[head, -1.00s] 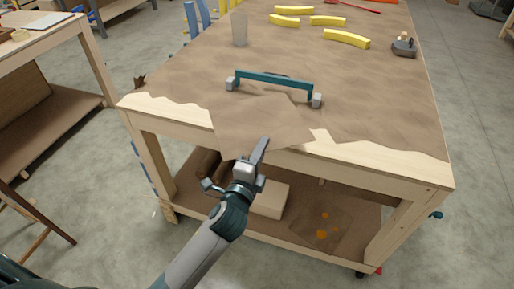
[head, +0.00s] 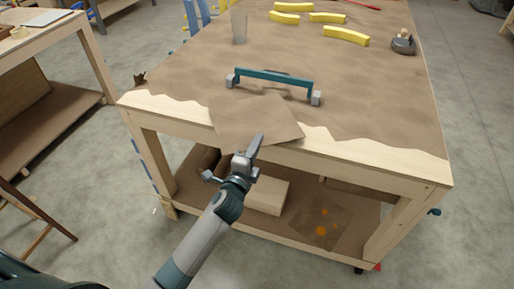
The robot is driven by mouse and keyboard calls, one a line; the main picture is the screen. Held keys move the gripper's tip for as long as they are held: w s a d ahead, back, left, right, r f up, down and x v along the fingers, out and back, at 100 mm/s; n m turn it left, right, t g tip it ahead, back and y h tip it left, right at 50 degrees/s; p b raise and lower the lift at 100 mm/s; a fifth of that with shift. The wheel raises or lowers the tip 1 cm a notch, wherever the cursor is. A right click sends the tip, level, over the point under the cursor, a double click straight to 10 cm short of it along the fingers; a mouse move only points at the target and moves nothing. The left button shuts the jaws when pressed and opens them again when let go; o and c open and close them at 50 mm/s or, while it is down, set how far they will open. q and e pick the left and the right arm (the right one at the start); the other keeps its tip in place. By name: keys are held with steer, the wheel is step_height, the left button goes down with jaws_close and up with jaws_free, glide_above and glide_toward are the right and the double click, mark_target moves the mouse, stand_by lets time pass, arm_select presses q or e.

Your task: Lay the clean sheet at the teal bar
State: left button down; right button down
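A plain brown clean sheet (head: 250,118) lies over the front edge of the bench's brown covering, its back part close to the teal bar (head: 273,80). The bar stands on two grey end blocks on the bench top. My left gripper (head: 258,141) is at the sheet's front edge, in front of the bar. Its fingers look shut on the sheet, but the far finger is hidden. My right gripper is not in view.
The wooden bench (head: 385,163) has a torn brown covering. Several yellow curved pieces (head: 346,36) and a clear upright plate (head: 239,27) stand farther back. A lower shelf holds a pale block (head: 268,196) and an orange-spotted sheet (head: 318,222). Another table is at left.

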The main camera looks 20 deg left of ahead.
arm_select(q)
step_height(320, 180, down, 2)
steer(key=shift+f, duration=0.15)
steer(key=shift+f, duration=0.1)
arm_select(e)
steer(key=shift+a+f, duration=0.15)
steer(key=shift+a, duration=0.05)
arm_select(q)
steer(key=c, duration=2)
jaws_free()
steer(key=shift+r, duration=0.2)
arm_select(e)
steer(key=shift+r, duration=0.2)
